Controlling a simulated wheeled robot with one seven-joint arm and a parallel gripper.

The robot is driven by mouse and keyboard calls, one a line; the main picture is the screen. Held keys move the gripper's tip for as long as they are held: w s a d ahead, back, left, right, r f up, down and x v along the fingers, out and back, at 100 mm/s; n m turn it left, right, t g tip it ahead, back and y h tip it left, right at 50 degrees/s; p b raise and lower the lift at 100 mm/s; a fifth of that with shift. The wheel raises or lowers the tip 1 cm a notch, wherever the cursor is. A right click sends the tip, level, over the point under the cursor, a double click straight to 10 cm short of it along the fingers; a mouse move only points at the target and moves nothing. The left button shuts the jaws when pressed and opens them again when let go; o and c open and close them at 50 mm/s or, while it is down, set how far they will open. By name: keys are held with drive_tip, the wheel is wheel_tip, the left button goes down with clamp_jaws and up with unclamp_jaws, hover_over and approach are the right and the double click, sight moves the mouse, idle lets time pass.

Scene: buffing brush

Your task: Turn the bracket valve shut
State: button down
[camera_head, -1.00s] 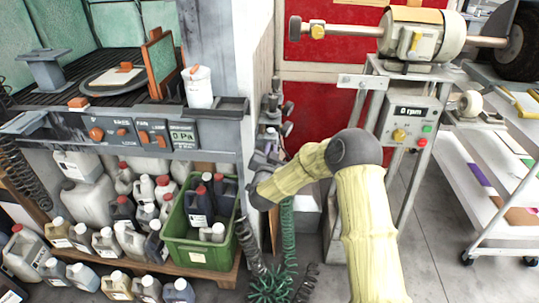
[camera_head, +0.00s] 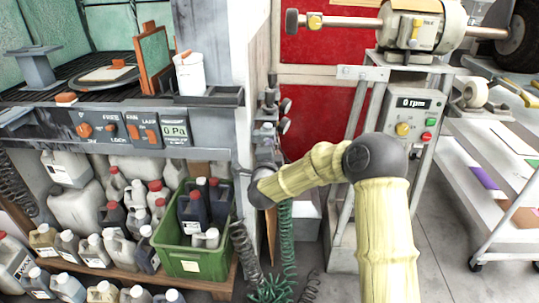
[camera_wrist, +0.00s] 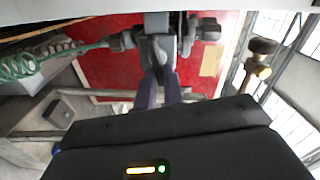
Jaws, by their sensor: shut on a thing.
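The bracket valve (camera_head: 269,107) is a dark grey fitting with round knobs, mounted along the edge of the pale post. My gripper (camera_head: 266,150) is at its lower part, partly hidden by my wrist. In the wrist view the valve's grey body (camera_wrist: 158,24) is at the top centre. The two fingers of my gripper (camera_wrist: 160,75) reach up to it and are shut on its grey handle (camera_wrist: 157,48). The handle's exact angle is hard to tell.
Green coiled hose (camera_head: 286,235) hangs below the valve. A green crate of bottles (camera_head: 195,262) stands at left under the workbench (camera_head: 60,125). The buffing machine (camera_head: 425,22) and its stand (camera_head: 350,120) are at right. A red panel (camera_head: 318,100) is behind.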

drive_tip(key=shift+f+m+b, duration=0.3)
drive_tip(key=shift+m+b, duration=0.45)
drive_tip(key=shift+m, duration=0.35)
drive_tip(key=c, duration=1.5)
unclamp_jaws()
drive_tip(key=shift+r, duration=0.1)
drive_tip(key=shift+s, duration=0.1)
drive_tip(key=s+p, duration=0.1)
drive_tip(key=s, duration=1.6)
drive_tip(key=shift+a, duration=0.3)
